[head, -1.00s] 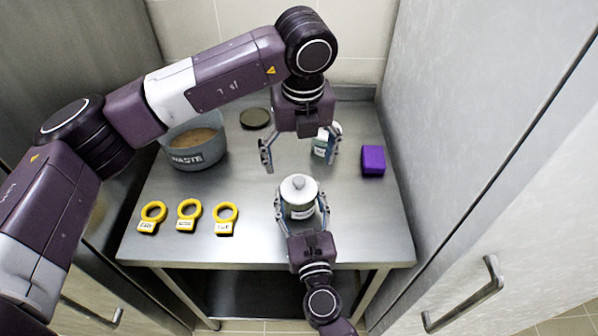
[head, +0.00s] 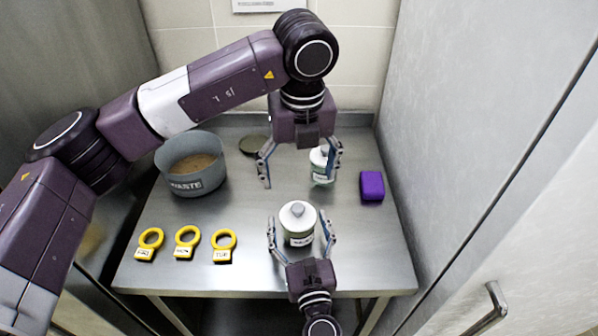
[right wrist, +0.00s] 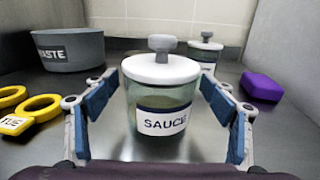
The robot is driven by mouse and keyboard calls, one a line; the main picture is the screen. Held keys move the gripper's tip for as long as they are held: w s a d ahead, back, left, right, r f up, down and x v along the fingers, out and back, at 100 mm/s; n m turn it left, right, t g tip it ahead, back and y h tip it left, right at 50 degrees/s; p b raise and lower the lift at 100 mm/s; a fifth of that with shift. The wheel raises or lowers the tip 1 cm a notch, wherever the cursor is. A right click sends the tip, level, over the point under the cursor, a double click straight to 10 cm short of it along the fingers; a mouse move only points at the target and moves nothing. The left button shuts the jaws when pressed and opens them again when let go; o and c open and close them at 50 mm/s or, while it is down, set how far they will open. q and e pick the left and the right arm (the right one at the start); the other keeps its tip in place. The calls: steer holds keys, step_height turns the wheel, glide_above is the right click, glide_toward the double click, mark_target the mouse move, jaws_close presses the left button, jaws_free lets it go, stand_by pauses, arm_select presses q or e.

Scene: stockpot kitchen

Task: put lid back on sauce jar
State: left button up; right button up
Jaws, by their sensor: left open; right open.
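The sauce jar (head: 297,237) stands upright near the middle front of the table, its label reading SAUCE in the right wrist view (right wrist: 163,120). Its white lid (head: 298,213) with a grey knob sits on top of the jar and looks level in the right wrist view (right wrist: 161,69). My right gripper (head: 300,231) is open, its fingers on either side of the jar with gaps between them and the glass. My left gripper (head: 301,180) is open and empty, above and behind the jar, fingers pointing down.
A second lidded jar (head: 322,172) stands behind, partly covered by a left finger. A purple box (head: 372,186) is to the right. A grey WASTE tub (head: 199,182), a dark disc (head: 252,145) and three yellow rings (head: 186,236) lie left. Cabinet walls flank the table.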

steer(key=s, duration=0.4)
steer(key=s+d, duration=0.1)
steer(key=s, duration=0.3)
steer(key=s+d, duration=0.1)
steer(key=s, duration=0.3)
stand_by(0.3)
